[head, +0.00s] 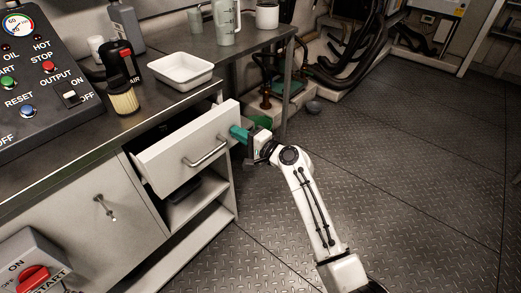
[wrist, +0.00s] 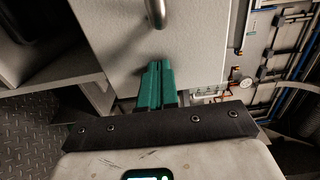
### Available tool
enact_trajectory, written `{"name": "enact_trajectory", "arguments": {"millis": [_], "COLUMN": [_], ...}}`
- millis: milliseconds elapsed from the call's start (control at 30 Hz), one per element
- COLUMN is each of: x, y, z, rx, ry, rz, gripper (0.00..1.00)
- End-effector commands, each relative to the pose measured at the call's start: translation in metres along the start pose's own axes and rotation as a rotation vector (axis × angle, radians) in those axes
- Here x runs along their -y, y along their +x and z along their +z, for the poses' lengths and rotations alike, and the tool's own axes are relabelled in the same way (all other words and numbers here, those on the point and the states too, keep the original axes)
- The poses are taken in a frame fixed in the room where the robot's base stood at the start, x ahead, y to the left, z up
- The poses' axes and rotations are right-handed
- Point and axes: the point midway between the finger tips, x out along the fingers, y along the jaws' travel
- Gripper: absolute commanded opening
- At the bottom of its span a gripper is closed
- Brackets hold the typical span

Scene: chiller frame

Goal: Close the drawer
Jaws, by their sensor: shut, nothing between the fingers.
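The drawer (head: 172,162) is a white box under the bench, pulled out part way, with a metal bar handle (head: 206,153) on its front. In the wrist view the drawer front (wrist: 130,35) fills the upper middle, and the lower end of the handle (wrist: 155,12) shows at the top. My gripper (head: 236,133) is at the right end of the drawer front, beside the handle and not around it. Its green fingers (wrist: 155,85) are shut with nothing between them. The fingertips are at or very near the drawer front; I cannot tell if they touch.
On the bench stand a white tray (head: 180,69), a filter unit (head: 120,80), a control panel (head: 45,75) and a grey jug (head: 227,22). Below the drawer is an open shelf (head: 196,203), with a cabinet door (head: 92,215) to the left. The floor (head: 400,170) to the right is clear.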

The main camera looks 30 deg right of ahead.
Motion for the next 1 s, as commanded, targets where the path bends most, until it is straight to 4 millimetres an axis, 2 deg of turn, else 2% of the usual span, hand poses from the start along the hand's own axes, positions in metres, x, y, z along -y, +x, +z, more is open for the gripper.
{"name": "enact_trajectory", "arguments": {"millis": [33,200,400,633,1000], "x": [-0.004,-0.004,-0.003,-0.001,0.002], "y": [0.015,0.051,0.079,0.093,0.097], "z": [0.001,0.001,0.000,0.000,0.000], "rx": [0.004,0.002,0.000,0.000,-0.002], "ry": [-0.002,-0.001,0.000,0.000,-0.001], "rz": [-0.001,-0.001,0.000,0.000,-0.004], "gripper": [0.00,0.00,0.00,0.00,0.00]}}
